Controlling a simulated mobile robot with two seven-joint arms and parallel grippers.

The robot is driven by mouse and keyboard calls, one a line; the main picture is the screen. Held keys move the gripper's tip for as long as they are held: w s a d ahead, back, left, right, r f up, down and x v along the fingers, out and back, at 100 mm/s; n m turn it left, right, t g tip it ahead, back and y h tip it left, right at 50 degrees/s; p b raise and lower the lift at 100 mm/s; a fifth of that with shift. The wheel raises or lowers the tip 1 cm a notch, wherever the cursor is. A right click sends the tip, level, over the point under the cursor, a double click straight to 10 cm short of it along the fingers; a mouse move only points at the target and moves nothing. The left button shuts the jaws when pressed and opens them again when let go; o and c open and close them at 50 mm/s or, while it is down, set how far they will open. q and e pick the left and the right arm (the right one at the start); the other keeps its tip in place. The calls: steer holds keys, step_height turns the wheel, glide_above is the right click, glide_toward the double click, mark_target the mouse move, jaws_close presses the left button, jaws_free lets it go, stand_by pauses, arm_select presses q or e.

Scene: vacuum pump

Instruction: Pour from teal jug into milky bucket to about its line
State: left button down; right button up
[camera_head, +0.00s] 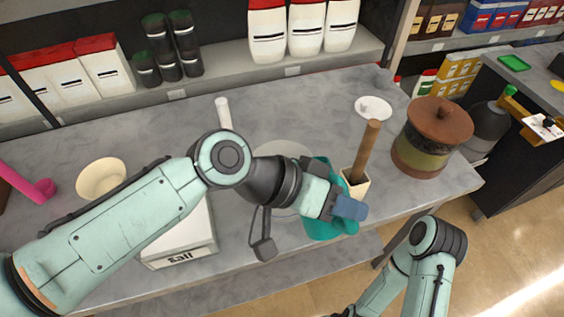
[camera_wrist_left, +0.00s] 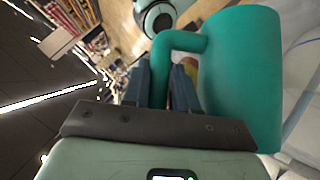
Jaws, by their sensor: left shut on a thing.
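The teal jug (camera_head: 323,226) is at the counter's front, partly hidden behind my left gripper (camera_head: 343,207). The left wrist view shows the jug (camera_wrist_left: 243,75) large at the right, with its handle (camera_wrist_left: 178,42) between the fingers of my left gripper (camera_wrist_left: 168,85), shut on it. The milky bucket (camera_head: 283,149) is a pale translucent round shape behind my left wrist. Most of it is hidden, so its line and contents do not show. I cannot tell how far the jug tilts. My right arm shows at the lower right, but its gripper is out of view.
A square holder with a wooden stick (camera_head: 366,150) stands close right of the jug. A lidded brown pot (camera_head: 432,140) and a small white dish (camera_head: 373,107) are farther right.

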mark_target(332, 181)
arm_select(q)
steer(key=shift+w+a+r+n+g+h+p, duration=0.15)
steer(key=shift+w+a+r+h+p, duration=0.1)
steer(key=shift+r, duration=0.25)
steer(key=shift+w+a+r+n+g+h+p, duration=0.15)
steer(key=shift+w+r+p, duration=0.1)
steer(key=shift+r, duration=0.2)
steer(key=shift+w+a+r+n+g+h, duration=0.15)
steer(key=shift+w+a+n+g+h, duration=0.05)
steer(key=shift+w+n+g+h, duration=0.25)
stand_by(0.4)
steer(key=shift+w+a+r+n+g+h, duration=0.1)
steer(key=shift+w+a+n+g+h, duration=0.15)
steer(key=shift+w+a+h, duration=0.15)
stand_by(0.7)
steer(key=shift+d, duration=0.15)
